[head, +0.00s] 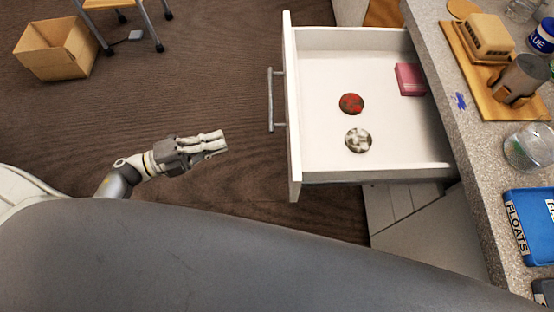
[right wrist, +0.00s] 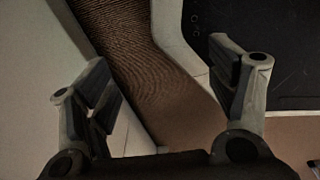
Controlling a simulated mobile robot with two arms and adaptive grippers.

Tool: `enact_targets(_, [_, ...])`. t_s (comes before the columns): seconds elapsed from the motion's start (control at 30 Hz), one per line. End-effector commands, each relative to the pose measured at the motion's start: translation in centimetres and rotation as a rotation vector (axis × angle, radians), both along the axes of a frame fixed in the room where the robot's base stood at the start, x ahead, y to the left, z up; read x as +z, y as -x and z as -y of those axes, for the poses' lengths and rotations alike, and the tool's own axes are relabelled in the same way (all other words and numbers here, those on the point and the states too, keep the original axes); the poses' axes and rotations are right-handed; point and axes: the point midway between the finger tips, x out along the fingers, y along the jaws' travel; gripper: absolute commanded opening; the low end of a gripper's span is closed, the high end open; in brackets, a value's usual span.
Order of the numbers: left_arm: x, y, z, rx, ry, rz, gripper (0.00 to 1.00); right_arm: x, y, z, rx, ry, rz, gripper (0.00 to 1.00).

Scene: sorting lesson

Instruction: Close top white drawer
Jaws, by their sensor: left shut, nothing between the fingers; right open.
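The top white drawer (head: 386,164) is pulled out from under the grey speckled counter in the head view. Its metal handle (head: 271,100) is on the outside of the front panel, facing left. A red round object (head: 351,103), a grey-white mottled round object (head: 358,140) and a pink block (head: 410,79) lie inside. My left gripper (head: 222,143) is shut and empty, left of the drawer front and apart from it, a little lower in the picture than the handle. My right gripper (right wrist: 170,95) is open and empty in the right wrist view; the head view does not show it.
The counter (head: 475,160) holds a wooden tray (head: 493,92), a glass jar (head: 528,148) and a blue FLOATS bin (head: 530,225). A cardboard box (head: 56,49) and chair legs stand at the upper left.

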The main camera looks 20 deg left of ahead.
Motion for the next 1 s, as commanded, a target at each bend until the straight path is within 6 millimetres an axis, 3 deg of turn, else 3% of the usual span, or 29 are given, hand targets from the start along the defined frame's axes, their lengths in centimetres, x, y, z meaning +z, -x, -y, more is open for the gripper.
enact_targets(0.03, [0.5, 1.2, 0.7, -0.088, -0.043, 0.057, 0.0, -1.1, 0.6, 0.0, 0.0, 0.001, -0.008, 0.79])
enact_targets(0.13, [1.7, 3.3, 1.7, -0.219, -0.107, 0.137, 0.0, -1.6, 1.4, 0.0, 0.0, 0.001, -0.019, 0.79])
enact_targets(0.3, [2.6, 4.6, 2.6, -0.306, -0.147, 0.185, 0.0, -1.7, 2.8, 0.0, 0.0, 0.001, -0.04, 0.79])
enact_targets(0.47, [2.9, 4.0, 4.7, -0.307, -0.145, 0.188, 0.0, -1.1, 3.1, -0.1, 0.001, 0.0, -0.044, 0.79])
enact_targets(0.8, [2.9, 1.9, 11.7, -0.305, -0.141, 0.186, 0.0, 0.6, 1.5, -0.3, 0.001, -0.003, -0.019, 0.79])
enact_targets(1.0, [2.7, 1.1, 14.5, -0.302, -0.143, 0.183, 0.0, 1.2, 1.5, -0.3, 0.001, -0.003, -0.019, 0.79])
